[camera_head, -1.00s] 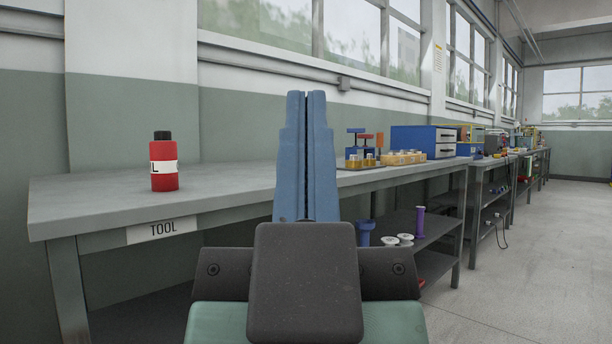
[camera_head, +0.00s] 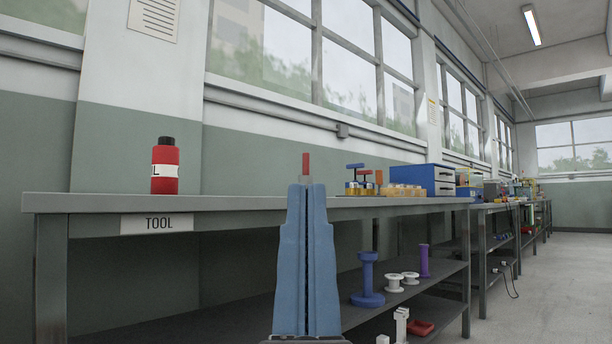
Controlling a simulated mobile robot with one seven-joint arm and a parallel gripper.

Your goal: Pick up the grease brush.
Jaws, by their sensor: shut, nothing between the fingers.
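My gripper (camera_head: 306,190) stands in the middle of the view, its two blue fingers closed together with nothing between them. I cannot clearly make out a grease brush. A narrow red piece with a grey lower part (camera_head: 306,163) shows just above the fingertips, apparently behind them; the rest is hidden by the fingers, and I cannot tell what it is. Several small items with blue, red and orange tops (camera_head: 357,180) stand on the bench to the right of the gripper, too small to identify. The bench (camera_head: 250,202) carries a TOOL label.
A red bottle with a black cap (camera_head: 165,170) stands at the bench's left. A blue drawer cabinet (camera_head: 420,178) stands farther right. The lower shelf holds a blue spool-like stand (camera_head: 368,280), white spools (camera_head: 394,283) and a purple cylinder (camera_head: 424,262). Open floor lies at right.

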